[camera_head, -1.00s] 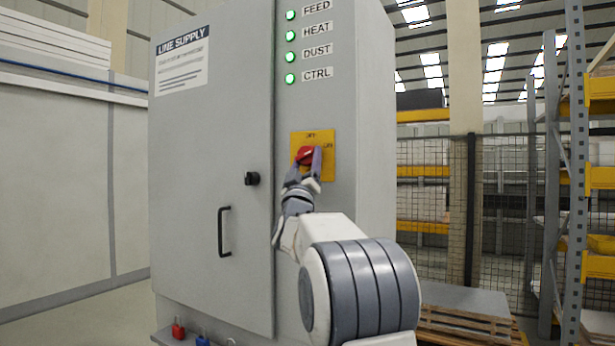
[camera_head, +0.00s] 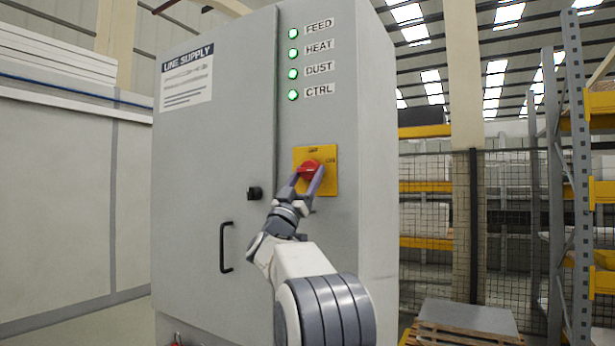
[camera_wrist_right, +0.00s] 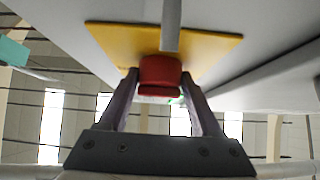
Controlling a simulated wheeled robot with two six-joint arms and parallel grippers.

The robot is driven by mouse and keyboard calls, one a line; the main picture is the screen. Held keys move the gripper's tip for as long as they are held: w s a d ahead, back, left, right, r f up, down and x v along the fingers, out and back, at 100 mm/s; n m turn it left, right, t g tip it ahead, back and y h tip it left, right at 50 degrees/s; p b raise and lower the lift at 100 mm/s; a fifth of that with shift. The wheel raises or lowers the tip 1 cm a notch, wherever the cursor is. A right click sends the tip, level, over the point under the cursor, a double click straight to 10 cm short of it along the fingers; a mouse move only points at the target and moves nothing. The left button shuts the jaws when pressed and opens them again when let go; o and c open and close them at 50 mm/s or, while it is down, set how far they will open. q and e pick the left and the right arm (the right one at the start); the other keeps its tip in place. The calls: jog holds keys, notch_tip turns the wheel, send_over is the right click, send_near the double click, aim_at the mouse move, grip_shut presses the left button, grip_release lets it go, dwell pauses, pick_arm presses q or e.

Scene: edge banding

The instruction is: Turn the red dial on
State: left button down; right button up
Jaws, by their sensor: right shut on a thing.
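The red dial (camera_head: 308,169) sits on a square yellow plate (camera_head: 329,156) on the front of the grey cabinet, below a column of lit green lamps. My right gripper (camera_head: 309,181) reaches up to it from below, with its two fingers on either side of the dial and shut on it. In the right wrist view the dial (camera_wrist_right: 160,74) lies between the tips of my right gripper (camera_wrist_right: 160,82), with the yellow plate (camera_wrist_right: 115,40) behind. The lettering on the plate is too small to read. My left gripper is not in view.
The cabinet door (camera_head: 205,130) has a black handle (camera_head: 224,247) and a black latch (camera_head: 254,193) left of my arm. Green lamps (camera_head: 293,74) are labelled FEED, HEAT, DUST and CTRL. A mesh fence (camera_head: 440,220), racking (camera_head: 560,180) and a pallet (camera_head: 465,335) stand at the right.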

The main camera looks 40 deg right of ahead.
jog(key=o, duration=1.4)
jog(key=shift+c, duration=0.2)
jog(key=b+v, duration=0.2)
jog(key=v, duration=0.8)
jog(key=shift+f, duration=0.15)
jog(key=shift+a, duration=0.2)
